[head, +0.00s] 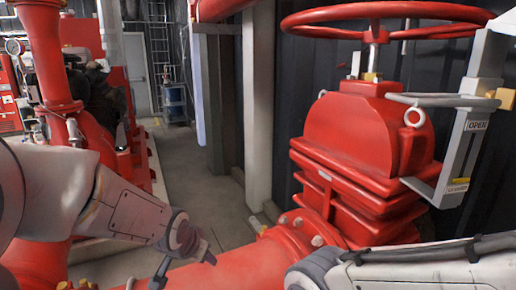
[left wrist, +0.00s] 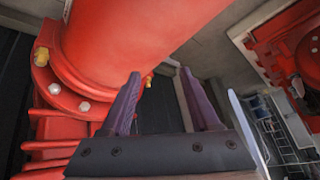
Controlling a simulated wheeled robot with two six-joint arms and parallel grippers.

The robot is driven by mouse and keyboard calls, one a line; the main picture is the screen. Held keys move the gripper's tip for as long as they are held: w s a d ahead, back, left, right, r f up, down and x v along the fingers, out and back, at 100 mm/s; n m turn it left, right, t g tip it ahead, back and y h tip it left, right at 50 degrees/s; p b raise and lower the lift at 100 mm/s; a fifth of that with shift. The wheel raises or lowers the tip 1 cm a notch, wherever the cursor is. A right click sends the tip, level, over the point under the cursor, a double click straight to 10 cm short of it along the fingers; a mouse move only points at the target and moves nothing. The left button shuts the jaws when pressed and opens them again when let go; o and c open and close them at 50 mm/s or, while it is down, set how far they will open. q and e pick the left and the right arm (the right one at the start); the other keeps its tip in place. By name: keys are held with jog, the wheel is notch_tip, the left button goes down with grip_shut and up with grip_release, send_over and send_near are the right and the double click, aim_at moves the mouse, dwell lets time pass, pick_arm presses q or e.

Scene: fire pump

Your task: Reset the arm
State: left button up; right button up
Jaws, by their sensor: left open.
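My left arm (head: 110,200) comes in from the left in the head view, a white link ending in a dark wrist. My left gripper (head: 183,262) is low, in front of the red pipe (head: 245,268). In the left wrist view my left gripper (left wrist: 163,95) shows two dark purple fingers spread apart with nothing between them. The big red pipe (left wrist: 140,35) fills the space beyond the fingers. My right arm (head: 410,268) lies along the bottom right edge of the head view, and its gripper is out of view.
A red valve body (head: 360,135) with a red handwheel (head: 385,15) stands at the right. A grey bracket with an OPEN sign (head: 476,125) is beside it. Red pump pipework (head: 50,55) stands at the left. Clear floor (head: 190,165) runs back between them.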

pick_arm(q)
jog(key=s+a+f+n+g, duration=0.4)
jog(key=s+f, duration=0.2)
jog(key=s, duration=0.6)
jog(key=s+d+r+m+g+p, duration=0.2)
jog(key=s+d+r+m, duration=0.5)
jog(key=s+d, duration=0.5)
jog(key=shift+s+d+r+g+p, duration=0.4)
jog(key=shift+s+r+p, duration=0.05)
jog(key=shift+s+r, duration=0.2)
jog(key=shift+c, duration=0.4)
